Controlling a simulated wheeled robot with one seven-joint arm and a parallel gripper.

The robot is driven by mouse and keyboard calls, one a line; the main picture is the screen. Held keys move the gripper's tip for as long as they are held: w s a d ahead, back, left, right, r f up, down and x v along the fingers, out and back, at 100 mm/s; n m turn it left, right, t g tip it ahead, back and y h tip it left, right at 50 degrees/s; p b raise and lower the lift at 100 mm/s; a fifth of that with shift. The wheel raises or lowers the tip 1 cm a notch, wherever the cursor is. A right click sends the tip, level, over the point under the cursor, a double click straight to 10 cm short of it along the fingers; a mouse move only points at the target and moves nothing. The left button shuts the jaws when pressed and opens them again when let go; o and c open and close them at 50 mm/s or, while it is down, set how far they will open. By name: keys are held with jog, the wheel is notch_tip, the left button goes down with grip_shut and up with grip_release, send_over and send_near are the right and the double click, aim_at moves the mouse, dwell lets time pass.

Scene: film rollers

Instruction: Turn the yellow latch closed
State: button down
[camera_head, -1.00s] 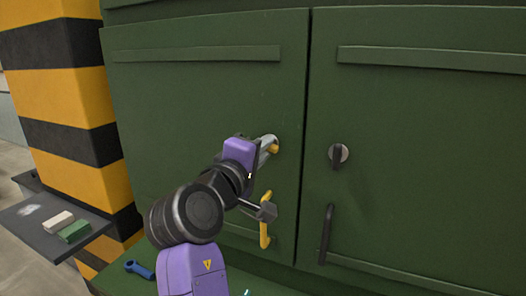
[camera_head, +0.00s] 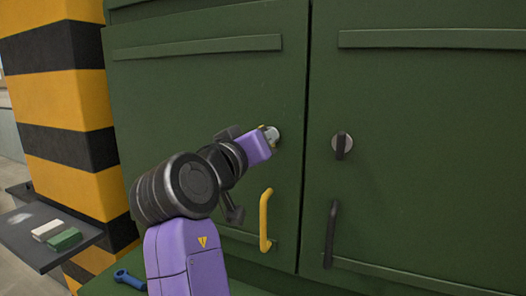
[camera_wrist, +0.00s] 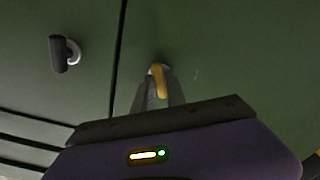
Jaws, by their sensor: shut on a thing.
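The yellow latch (camera_wrist: 161,84) sits on the left green cabinet door, near its right edge. In the wrist view it stands between the two fingers of my gripper (camera_wrist: 157,95), which is shut on it. In the head view my gripper (camera_head: 268,135) is at the latch's round grey base, and its purple body hides most of the latch. I cannot tell the latch's exact angle from the head view. The yellow door handle (camera_head: 265,220) hangs below it, apart from my gripper.
The right door has a black latch (camera_head: 342,146), upright, and a black handle (camera_head: 330,234). A side shelf (camera_head: 30,248) at left holds a white block (camera_head: 48,230) and a green block (camera_head: 65,239). A blue wrench (camera_head: 129,279) lies low. A striped pillar (camera_head: 65,110) stands at left.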

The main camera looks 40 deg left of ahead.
jog(key=m+b, duration=0.2)
jog(key=m, duration=0.3)
jog(key=shift+f+b, duration=0.1)
jog(key=shift+b, duration=0.25)
dwell(0.4)
jog(key=c, duration=1.4)
grip_release()
jog(key=b+v, duration=0.1)
jog(key=v, duration=0.6)
jog(key=shift+s, duration=0.4)
